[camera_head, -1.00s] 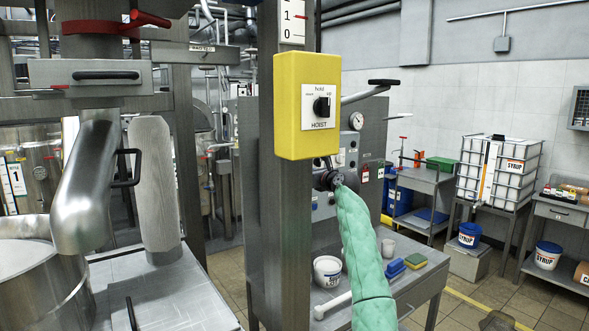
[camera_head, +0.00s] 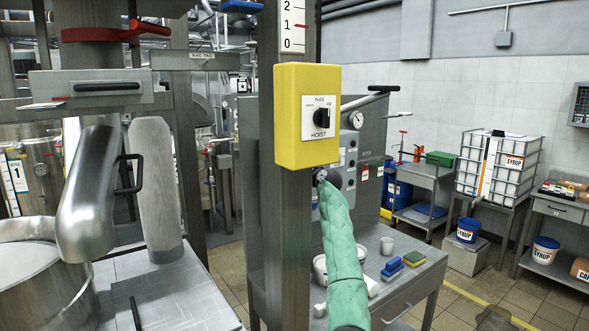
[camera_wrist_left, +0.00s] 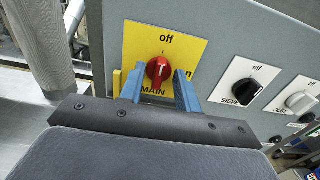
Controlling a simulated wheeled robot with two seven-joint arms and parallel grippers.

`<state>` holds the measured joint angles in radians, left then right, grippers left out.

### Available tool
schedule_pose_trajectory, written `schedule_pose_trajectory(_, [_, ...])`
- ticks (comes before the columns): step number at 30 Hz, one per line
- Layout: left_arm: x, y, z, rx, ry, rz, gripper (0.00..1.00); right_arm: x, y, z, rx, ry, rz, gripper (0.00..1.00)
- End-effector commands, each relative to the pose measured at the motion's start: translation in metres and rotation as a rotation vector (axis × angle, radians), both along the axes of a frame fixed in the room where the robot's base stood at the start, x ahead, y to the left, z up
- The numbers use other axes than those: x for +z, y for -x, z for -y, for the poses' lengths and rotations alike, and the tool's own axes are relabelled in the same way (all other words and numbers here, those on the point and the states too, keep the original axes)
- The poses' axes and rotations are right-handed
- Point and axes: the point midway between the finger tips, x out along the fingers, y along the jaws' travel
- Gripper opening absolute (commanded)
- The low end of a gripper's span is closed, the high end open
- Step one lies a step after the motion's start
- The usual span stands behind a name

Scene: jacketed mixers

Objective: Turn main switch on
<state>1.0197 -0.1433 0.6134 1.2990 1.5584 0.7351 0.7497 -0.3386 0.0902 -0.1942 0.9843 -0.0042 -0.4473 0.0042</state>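The main switch (camera_wrist_left: 158,70) is a red knob on a yellow plate (camera_wrist_left: 190,45) marked "off" at the top and "MAIN" below; an "on" label at the right is partly hidden. The knob looks roughly upright, towards "off". My left gripper (camera_wrist_left: 157,88) is open, its blue fingers on either side of the knob with small gaps visible. My right gripper is not in view.
A black "SIEVE" switch (camera_wrist_left: 243,90) and a white "DUST" switch (camera_wrist_left: 299,102) sit to the right of the main switch. The steel post (camera_head: 285,225) stands before the panel.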

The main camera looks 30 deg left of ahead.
Motion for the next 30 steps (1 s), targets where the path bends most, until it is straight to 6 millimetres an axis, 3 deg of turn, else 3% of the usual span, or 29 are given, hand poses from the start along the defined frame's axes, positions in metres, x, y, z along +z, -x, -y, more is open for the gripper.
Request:
schedule_pose_trajectory(4, [0.0, 0.0001, 0.0001, 0.0, 0.0, 0.0, 0.31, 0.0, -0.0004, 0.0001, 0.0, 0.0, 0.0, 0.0])
schedule_pose_trajectory(9, [0.0002, 0.0001, 0.0001, 0.0, 0.0, 0.0, 0.0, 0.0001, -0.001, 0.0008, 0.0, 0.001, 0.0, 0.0])
schedule_pose_trajectory(20, [0.0002, 0.0, 0.0001, 0.0, -0.012, -0.025, 0.0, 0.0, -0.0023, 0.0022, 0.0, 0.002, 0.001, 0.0])
schedule_pose_trajectory(30, [0.0006, -0.0009, 0.0009, -0.001, -0.09, -0.215, 0.0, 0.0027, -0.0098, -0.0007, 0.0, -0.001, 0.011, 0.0])
